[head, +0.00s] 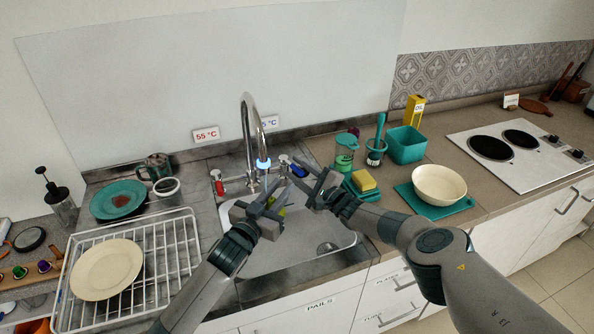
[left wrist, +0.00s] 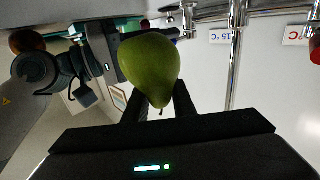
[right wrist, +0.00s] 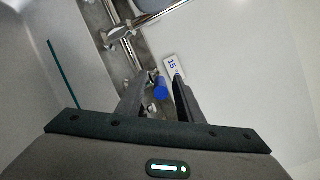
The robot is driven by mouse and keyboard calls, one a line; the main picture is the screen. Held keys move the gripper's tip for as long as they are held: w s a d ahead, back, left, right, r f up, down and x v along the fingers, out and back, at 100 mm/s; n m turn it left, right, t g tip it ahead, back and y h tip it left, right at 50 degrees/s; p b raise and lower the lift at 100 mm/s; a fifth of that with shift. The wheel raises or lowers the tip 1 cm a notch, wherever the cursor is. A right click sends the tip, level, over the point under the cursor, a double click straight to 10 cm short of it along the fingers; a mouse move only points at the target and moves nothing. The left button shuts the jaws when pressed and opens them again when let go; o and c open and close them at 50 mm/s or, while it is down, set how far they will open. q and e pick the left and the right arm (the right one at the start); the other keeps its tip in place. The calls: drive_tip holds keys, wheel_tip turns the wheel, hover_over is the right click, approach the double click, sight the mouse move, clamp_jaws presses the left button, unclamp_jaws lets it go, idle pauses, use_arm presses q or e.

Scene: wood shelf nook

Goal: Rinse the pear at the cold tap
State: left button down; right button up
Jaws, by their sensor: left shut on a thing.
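The green pear (left wrist: 150,68) is between the fingers of my left gripper (left wrist: 155,108), which is shut on it. In the head view my left gripper (head: 280,198) is over the sink (head: 300,256), near the tap spout (head: 248,120); only a sliver of the pear (head: 282,212) shows. The cold tap's blue handle (head: 297,170) is right of the spout and also shows in the right wrist view (right wrist: 161,88). My right gripper (right wrist: 160,92) is open, with its fingers apart and the blue handle in view between them; contact is unclear. No running water is visible.
The red hot tap (head: 217,186) is left of the spout, below a 55 °C sign (head: 206,135). A dish rack (head: 190,240) with a plate stands left. A yellow sponge (head: 364,181), teal brush (head: 378,145) and cream bowl (head: 439,185) stand right.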

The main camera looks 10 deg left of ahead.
idle(0.3)
clamp_jaws()
drive_tip(key=shift+s+f, duration=0.1)
drive_tip(key=shift+s+a+f+m+t+h, duration=0.2)
drive_tip(key=shift+s+m+t+h, duration=0.05)
drive_tip(key=shift+m+t+h, duration=0.3)
drive_tip(key=shift+s+a+r+m+t+h, duration=0.1)
drive_tip(key=shift+s+a+m+t+h, duration=0.15)
drive_tip(key=shift+m+t+h, duration=0.25)
drive_tip(key=shift+s+a+m+t+h, duration=0.15)
drive_tip(key=shift+a+m+t+h, duration=0.2)
drive_tip(key=shift+t, duration=0.1)
unclamp_jaws()
drive_tip(key=shift+r, duration=0.15)
